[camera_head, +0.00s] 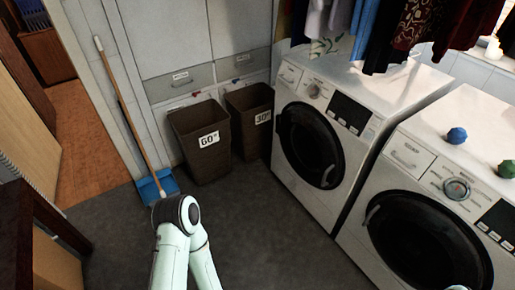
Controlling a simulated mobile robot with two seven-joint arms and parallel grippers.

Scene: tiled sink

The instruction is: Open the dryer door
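Two white front-loading machines stand side by side on the right; I cannot tell which one is the dryer. The farther machine (345,88) has a round dark door (311,146), which looks shut. The nearer machine (430,150) has a larger round dark door (425,245), also looking shut, with a light curved handle (372,214) at its left edge. A pale bent arm of mine rises at the bottom centre, well left of the machines. Neither gripper is in view.
Two brown bins (203,141) (251,121) stand by the back cabinets. A broom (128,118) leans over a blue dustpan (157,186). Clothes (365,35) hang above the machines. Small blue (457,135) and green (507,169) balls sit on the nearer machine. Grey floor (270,215) before the machines is clear.

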